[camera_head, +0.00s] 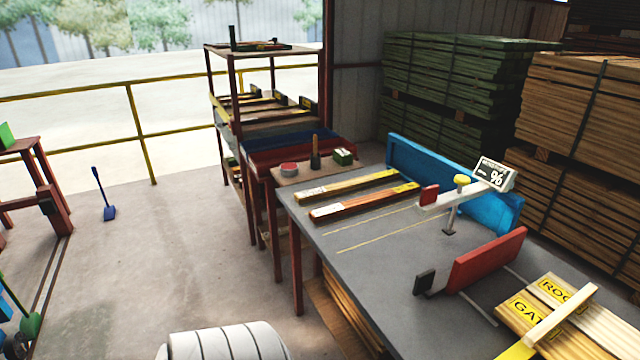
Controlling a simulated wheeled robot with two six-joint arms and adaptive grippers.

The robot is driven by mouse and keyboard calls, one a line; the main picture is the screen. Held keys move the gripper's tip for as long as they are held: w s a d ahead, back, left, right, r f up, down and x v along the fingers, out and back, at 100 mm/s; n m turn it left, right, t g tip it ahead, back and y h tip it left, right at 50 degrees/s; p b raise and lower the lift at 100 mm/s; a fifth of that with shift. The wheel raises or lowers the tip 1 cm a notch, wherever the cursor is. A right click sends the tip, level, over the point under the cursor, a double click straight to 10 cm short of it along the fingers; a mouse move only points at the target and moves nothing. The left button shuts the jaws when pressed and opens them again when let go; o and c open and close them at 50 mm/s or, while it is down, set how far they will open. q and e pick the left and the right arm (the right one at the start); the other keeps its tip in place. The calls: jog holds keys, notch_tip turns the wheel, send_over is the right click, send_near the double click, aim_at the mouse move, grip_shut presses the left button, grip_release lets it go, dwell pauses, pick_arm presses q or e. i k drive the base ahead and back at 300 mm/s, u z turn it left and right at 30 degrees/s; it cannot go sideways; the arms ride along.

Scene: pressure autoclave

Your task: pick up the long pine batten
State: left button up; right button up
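Two long slim battens lie side by side at the far left of the grey table (390,265). The back batten (345,187) is pale, pine-like wood with a yellow end. The front batten (360,204) is redder brown, also with a yellow end. They lie roughly parallel with a narrow gap between them. I cannot tell from a label which one is the long pine batten. Another pale strip (552,318) lies across the labelled boards at the lower right. Neither of my grippers is in view.
A blue guard (435,175), a small sign (494,174) and a red upright block (487,258) stand on the table. Boards marked with yellow labels (530,310) lie at the lower right. A shelf rack (265,130) stands behind the table. Its middle is mostly clear.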

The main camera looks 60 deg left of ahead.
aim_at(309, 195)
jog(key=u, duration=3)
jog(key=i, duration=3.2)
jog(key=z, duration=2.1)
